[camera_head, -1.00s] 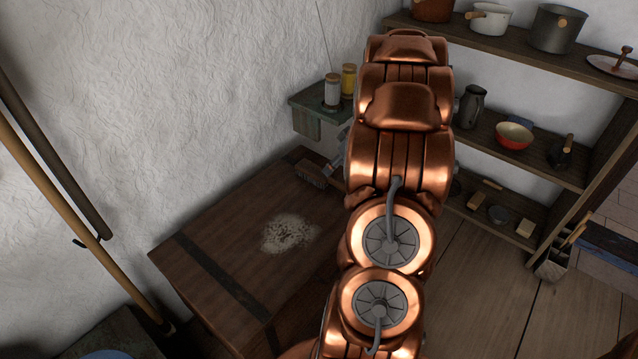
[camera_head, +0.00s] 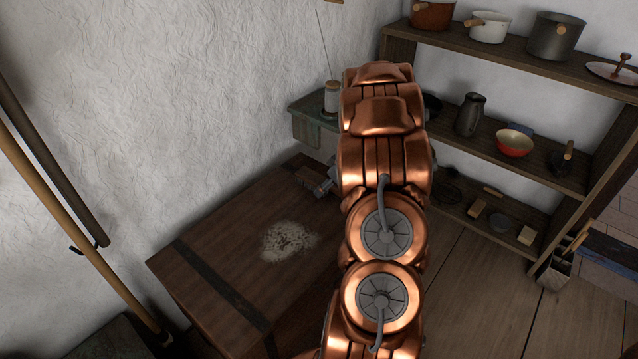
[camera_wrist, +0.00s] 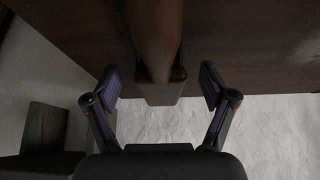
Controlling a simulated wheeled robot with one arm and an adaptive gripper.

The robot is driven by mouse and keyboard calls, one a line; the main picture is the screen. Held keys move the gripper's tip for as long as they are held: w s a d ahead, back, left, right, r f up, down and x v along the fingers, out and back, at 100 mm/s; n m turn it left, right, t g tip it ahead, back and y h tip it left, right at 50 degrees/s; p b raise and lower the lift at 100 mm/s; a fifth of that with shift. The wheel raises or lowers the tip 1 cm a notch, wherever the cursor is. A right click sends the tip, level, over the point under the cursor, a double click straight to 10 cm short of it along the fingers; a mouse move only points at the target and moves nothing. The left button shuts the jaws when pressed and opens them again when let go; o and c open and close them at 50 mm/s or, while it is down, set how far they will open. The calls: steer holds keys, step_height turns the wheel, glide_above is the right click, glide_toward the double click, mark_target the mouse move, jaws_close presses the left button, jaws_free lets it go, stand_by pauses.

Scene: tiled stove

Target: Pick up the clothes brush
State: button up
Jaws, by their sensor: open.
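The clothes brush (camera_head: 307,178) lies at the far end of the dark wooden chest (camera_head: 215,225), near the white wall. My gripper (camera_head: 325,184) is low beside it, mostly hidden behind my copper arm. In the wrist view the brown wooden brush (camera_wrist: 155,40) runs down from the top edge and its near end lies between the two fingers of my gripper (camera_wrist: 159,88). The fingers are open, with a gap on both sides of the brush. I cannot tell how far below the fingertips it is.
A pale powdery patch (camera_head: 289,240) marks the chest top. Shelves with pots (camera_head: 556,38) stand at the right. Poles (camera_head: 75,225) lean on the left wall.

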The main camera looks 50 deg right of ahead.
steer(key=shift+c, duration=0.3)
steer(key=c, duration=1.3)
steer(key=shift+r, duration=0.1)
steer(key=shift+r, duration=1.55)
steer(key=shift+s+a+r, duration=0.1)
steer(key=shift+a+r, duration=0.05)
steer(key=shift+r, duration=0.1)
steer(key=s+a, duration=0.3)
steer(key=s+a+r, duration=0.1)
steer(key=s+a, duration=0.7)
steer(key=shift+s+r, duration=0.1)
steer(key=shift+r, duration=0.05)
